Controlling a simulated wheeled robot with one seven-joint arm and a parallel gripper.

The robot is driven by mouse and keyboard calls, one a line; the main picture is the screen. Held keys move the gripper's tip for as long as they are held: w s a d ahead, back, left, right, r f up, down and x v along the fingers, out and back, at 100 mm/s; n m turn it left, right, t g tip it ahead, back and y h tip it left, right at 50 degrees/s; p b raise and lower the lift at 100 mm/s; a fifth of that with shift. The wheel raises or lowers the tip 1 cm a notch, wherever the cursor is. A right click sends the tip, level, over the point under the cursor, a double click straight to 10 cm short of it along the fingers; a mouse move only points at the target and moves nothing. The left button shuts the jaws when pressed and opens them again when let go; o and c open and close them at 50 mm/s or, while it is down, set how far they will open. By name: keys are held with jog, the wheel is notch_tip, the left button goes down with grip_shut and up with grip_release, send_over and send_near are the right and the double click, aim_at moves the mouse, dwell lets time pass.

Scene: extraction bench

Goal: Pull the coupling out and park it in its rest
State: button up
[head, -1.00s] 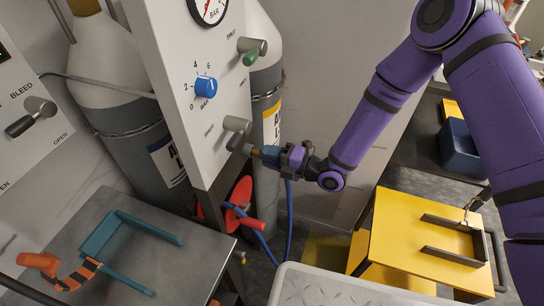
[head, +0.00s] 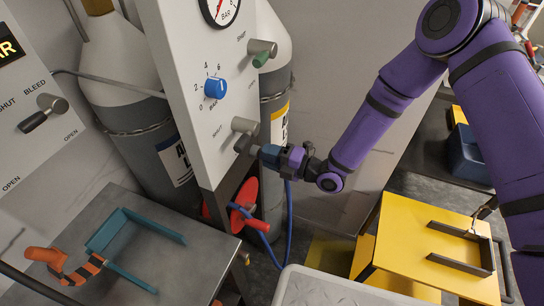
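The coupling (head: 269,154) is a small blue body at the lower outlet of the grey panel (head: 205,118). Its nose meets the grey fitting beside the lower valve handle (head: 245,126); how deep it sits is not clear. My gripper (head: 285,157) appears shut around its rear end, its fingers hiding part of it. A blue hose (head: 289,205) hangs below the gripper. Two bracket-like holders show: a teal one (head: 150,226) on the grey bench and a dark one (head: 459,263) on the yellow table. Which is the rest I cannot tell.
A blue knob (head: 214,88) and a green-ended handle (head: 262,52) stick out of the panel above. A red reel (head: 245,200) stands below it. An orange-and-black striped tool (head: 60,265) lies on the grey bench (head: 190,265). Gas cylinders stand behind.

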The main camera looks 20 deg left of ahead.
jog(key=o, duration=0.3)
jog(key=d, duration=1)
jog(key=shift+s+d, duration=0.4)
